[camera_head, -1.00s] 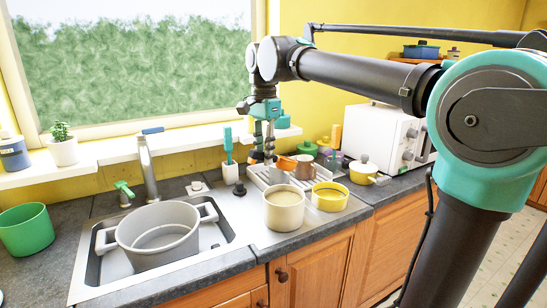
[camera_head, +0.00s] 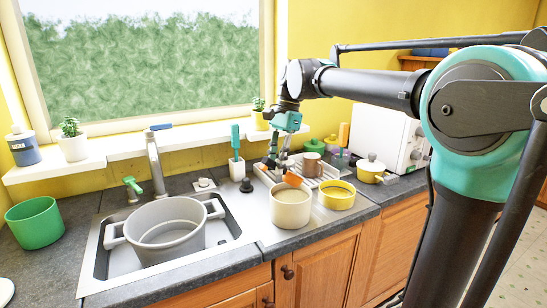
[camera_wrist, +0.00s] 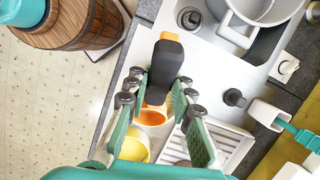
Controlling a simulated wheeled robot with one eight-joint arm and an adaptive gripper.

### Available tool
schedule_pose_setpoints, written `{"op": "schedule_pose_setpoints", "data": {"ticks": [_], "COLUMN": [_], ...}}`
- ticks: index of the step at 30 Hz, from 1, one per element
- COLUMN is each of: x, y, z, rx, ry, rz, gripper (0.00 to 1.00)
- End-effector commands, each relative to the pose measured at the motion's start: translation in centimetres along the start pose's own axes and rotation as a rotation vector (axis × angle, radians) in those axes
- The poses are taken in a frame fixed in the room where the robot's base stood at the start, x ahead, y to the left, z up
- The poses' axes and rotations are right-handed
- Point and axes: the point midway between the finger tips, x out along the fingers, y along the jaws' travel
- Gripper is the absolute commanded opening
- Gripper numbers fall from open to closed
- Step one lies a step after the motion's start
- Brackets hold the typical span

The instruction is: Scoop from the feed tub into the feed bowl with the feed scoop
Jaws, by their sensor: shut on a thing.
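The feed tub (camera_head: 290,213) is a cream round tub on the steel drainer right of the sink. The yellow feed bowl (camera_head: 337,201) stands just to its right, and also shows in the wrist view (camera_wrist: 135,149). My gripper (camera_head: 277,163) is above the tub's back edge. In the wrist view my gripper (camera_wrist: 160,87) is shut on the black handle of the feed scoop (camera_wrist: 166,62). The scoop's orange head (camera_head: 293,180) is tilted at the tub's back rim. I cannot tell whether the head touches the tub or holds feed.
A grey pot (camera_head: 165,232) sits in the sink at left. Behind the tub are a dish rack (camera_head: 268,177) and a brown mug (camera_head: 313,165). A yellow lidded pot (camera_head: 371,169) and white microwave (camera_head: 388,140) stand at right. A green tub (camera_head: 34,224) is far left.

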Motion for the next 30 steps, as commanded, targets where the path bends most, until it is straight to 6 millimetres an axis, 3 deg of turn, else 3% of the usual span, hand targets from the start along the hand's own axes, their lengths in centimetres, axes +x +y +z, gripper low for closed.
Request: {"op": "schedule_pose_setpoints", "data": {"ticks": [30], "x": [7.9], "y": [0.0], "z": [-2.4], "rx": [-0.001], "ry": [-0.034], "rz": [0.000], "gripper": [0.00]}}
